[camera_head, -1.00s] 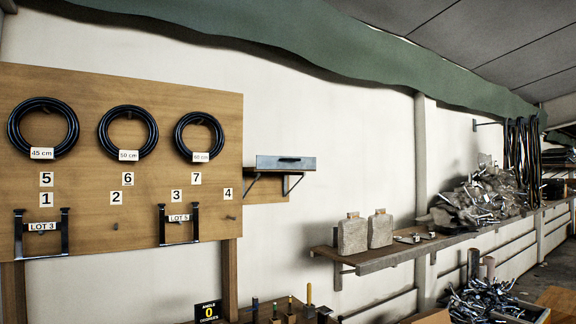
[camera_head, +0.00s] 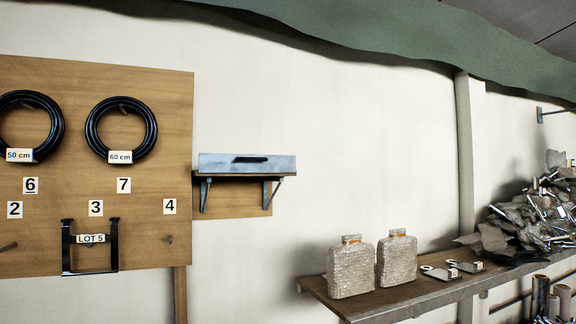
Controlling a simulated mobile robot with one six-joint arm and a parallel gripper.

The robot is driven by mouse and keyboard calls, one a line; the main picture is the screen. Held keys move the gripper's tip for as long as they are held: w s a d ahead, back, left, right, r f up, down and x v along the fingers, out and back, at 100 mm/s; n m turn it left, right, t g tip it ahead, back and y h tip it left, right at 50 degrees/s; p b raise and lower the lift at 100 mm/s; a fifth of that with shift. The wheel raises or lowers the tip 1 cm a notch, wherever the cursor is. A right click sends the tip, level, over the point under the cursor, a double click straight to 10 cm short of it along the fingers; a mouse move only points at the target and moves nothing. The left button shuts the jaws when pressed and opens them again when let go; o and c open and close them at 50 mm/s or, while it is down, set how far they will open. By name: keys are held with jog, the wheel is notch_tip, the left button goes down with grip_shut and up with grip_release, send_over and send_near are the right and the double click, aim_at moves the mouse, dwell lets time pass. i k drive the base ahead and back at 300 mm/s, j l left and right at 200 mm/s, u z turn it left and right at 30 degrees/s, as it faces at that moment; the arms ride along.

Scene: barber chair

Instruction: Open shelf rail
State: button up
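A small wall shelf (camera_head: 233,176) on dark metal brackets is fixed to the wall right of the pegboard. On it sits a flat grey metal drawer or box (camera_head: 215,162) with a dark horizontal handle (camera_head: 251,159) on its front. The front looks closed. No part is clearly marked as a rail; I cannot tell which piece the rail is. My gripper is not in the view.
The wooden board (camera_head: 125,200) holds black hose coils (camera_head: 90,130) and a LOT 5 frame (camera_head: 65,245). Lower right, a long shelf (camera_head: 345,303) bears two wrapped bottles (camera_head: 350,270) and a pile of metal scrap (camera_head: 540,215).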

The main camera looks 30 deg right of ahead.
aim_at(208, 163)
jog(key=i+l, duration=0.15)
jog(key=l, duration=0.3)
jog(key=i+l+u, duration=0.15)
jog(key=l, duration=0.3)
jog(key=i+l, duration=0.15)
jog(key=l, duration=0.3)
jog(key=i+l+u, duration=0.1)
jog(key=l, duration=0.4)
jog(key=i+l, duration=0.15)
jog(key=l, duration=0.3)
jog(key=i+l+u, duration=0.15)
jog(key=l, duration=0.35)
